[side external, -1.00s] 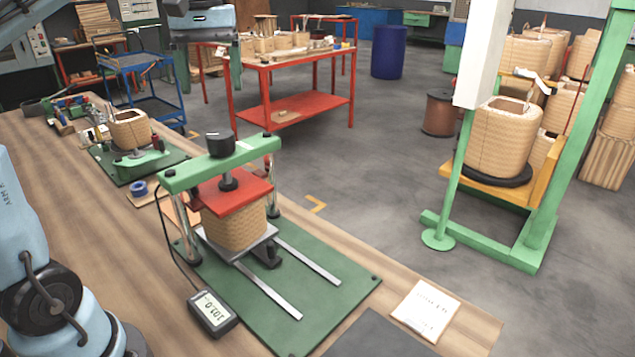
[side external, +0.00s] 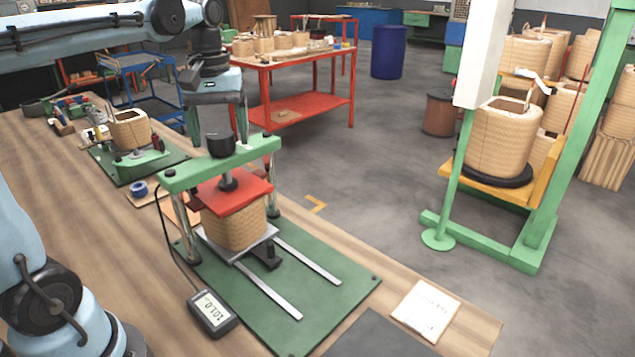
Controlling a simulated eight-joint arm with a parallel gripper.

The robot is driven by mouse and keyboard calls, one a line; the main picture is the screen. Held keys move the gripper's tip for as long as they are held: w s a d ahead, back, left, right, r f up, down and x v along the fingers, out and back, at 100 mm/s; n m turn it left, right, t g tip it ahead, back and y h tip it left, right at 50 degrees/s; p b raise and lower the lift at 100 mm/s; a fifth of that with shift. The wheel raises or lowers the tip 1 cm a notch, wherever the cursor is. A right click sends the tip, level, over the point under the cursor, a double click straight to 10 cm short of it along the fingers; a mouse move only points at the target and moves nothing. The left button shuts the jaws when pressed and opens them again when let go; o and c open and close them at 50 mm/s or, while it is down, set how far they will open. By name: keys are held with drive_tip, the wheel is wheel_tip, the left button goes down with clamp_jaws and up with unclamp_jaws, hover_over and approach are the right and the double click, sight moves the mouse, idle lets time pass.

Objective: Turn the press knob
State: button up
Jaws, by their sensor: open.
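The press knob (side external: 221,145) is a black round knob on top of the press's green crossbeam (side external: 185,177). Below it, a red plate (side external: 236,195) rests on a woven tan coil (side external: 236,228), which stands on a metal plate. My gripper (side external: 218,134) points down from above, with a light blue body and greenish fingers. It is open and empty. In this view one finger shows left of the knob and the other right of it, with gaps on both sides. The fingertips are low, close to the knob's height; their exact depth relative to it is unclear.
A smaller coil on a green fixture (side external: 143,165) stands at the left. A paper card (side external: 426,309) lies at the front right. A red table (side external: 317,72) stands behind.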

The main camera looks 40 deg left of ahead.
drive_tip(key=c, duration=1)
drive_tip(key=shift+c, duration=0.2)
drive_tip(key=shift+n, duration=0.4)
drive_tip(key=shift+n, duration=2.6)
drive_tip(key=o, duration=1)
drive_tip(key=shift+o, duration=0.2)
drive_tip(key=shift+r, duration=0.1)
